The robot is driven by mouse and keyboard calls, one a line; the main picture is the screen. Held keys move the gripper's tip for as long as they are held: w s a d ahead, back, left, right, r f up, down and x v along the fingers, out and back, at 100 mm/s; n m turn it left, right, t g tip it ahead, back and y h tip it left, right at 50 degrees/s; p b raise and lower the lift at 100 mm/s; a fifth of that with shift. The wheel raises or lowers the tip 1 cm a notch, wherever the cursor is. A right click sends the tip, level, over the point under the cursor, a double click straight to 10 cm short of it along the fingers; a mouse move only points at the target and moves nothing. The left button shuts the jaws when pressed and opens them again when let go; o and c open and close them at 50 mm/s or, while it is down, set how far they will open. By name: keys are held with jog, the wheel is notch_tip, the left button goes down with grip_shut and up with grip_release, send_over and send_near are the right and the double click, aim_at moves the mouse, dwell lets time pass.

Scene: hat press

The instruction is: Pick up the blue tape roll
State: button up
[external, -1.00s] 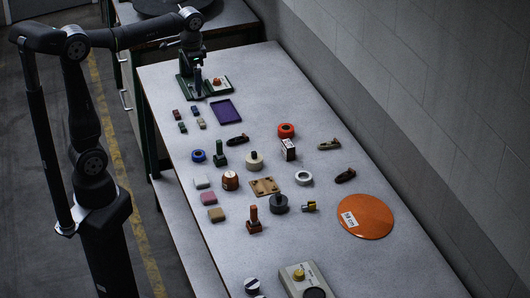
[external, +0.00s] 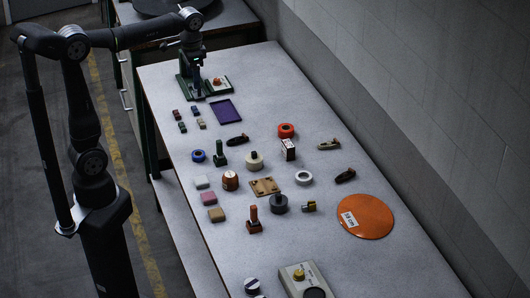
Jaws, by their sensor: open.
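The blue tape roll (external: 198,156) lies flat on the grey table near its left edge, beside a green-handled stamp (external: 220,153). Nothing covers it. My gripper (external: 188,60) is open at the far end of the table, over or in front of the green press (external: 190,86). It is well away from the blue roll. Its fingers are small and dark against the press, so their exact gap is hard to see.
A red tape roll (external: 286,130), a white roll (external: 303,178), a black stapler-like tool (external: 237,140) and several blocks stand around. A purple tray (external: 226,111) lies behind the roll. An orange disc (external: 365,216) lies at right.

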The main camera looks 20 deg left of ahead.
jog(key=a+f+m+h, duration=0.2)
jog(key=a+f+m, duration=0.2)
jog(key=f, duration=0.3)
jog(key=a+f+m+h, duration=0.2)
jog(key=a+f+m, duration=0.15)
jog(key=f, duration=0.45)
send_over(200, 153)
jog(key=a, duration=0.3)
jog(key=f, duration=1.2)
jog(key=shift+s+a, duration=0.15)
jog(key=shift+s, duration=0.2)
jog(key=shift+t, duration=0.3)
jog(key=shift+d+x, duration=0.25)
jog(key=shift+x, duration=1.05)
jog(key=shift+d+x, duration=0.2)
jog(key=shift+x, duration=1.15)
jog(key=shift+r, duration=0.2)
jog(key=c, duration=1.1)
